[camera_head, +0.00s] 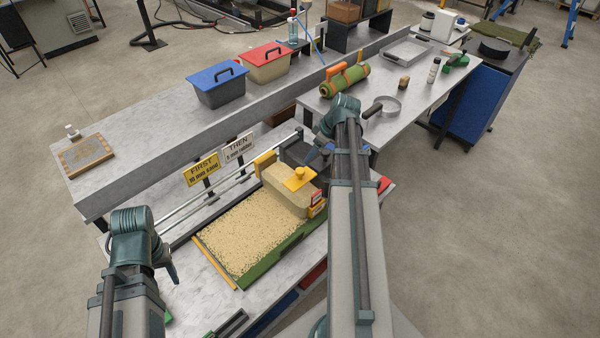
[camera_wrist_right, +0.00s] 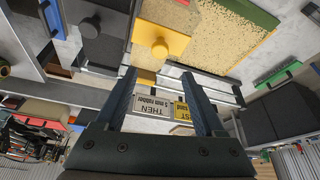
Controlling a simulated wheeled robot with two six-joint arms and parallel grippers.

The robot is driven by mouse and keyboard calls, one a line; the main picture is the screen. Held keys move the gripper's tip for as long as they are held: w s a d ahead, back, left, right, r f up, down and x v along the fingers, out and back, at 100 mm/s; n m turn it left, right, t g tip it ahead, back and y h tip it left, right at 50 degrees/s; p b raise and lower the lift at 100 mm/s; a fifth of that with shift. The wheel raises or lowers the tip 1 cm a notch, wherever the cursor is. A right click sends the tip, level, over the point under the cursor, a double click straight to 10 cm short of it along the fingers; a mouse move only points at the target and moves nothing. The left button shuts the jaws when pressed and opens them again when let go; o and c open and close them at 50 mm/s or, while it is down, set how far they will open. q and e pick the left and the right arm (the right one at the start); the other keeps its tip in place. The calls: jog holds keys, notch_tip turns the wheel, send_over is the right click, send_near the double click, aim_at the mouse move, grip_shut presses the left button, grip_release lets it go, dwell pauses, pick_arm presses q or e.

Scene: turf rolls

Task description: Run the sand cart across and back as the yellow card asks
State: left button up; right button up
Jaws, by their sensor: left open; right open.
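The yellow card (camera_head: 202,170) reads "FIRST 10 mm sand"; a white card (camera_head: 239,147) beside it reads "THEN 5 mm rubber". The sand cart (camera_head: 284,196), a tan box with a yellow knob (camera_head: 298,178), stands at the right end of the sand-covered turf bed (camera_head: 245,237). The knob also shows in the right wrist view (camera_wrist_right: 172,40). A dark cart (camera_wrist_right: 103,50) with a black knob is beside it. My right gripper (camera_wrist_right: 160,76) is open and empty, close to the carts, its fingers apart from the yellow knob. My left gripper (camera_head: 172,272) is open and empty, left of the bed.
Metal rails (camera_head: 232,187) run along the bed's far side. A blue-lidded bin (camera_head: 218,88) and a red-lidded bin (camera_head: 265,64) stand on the back ledge. My right arm hides part of the bench.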

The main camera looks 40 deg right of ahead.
aim_at(301, 170)
jog(key=b+x, duration=1.2)
jog(key=shift+f, duration=0.4)
jog(key=shift+w+a+f+b, duration=0.1)
jog(key=shift+w+f+b, duration=0.15)
jog(key=shift+f+b, duration=0.15)
grip_shut()
dwell(0.7)
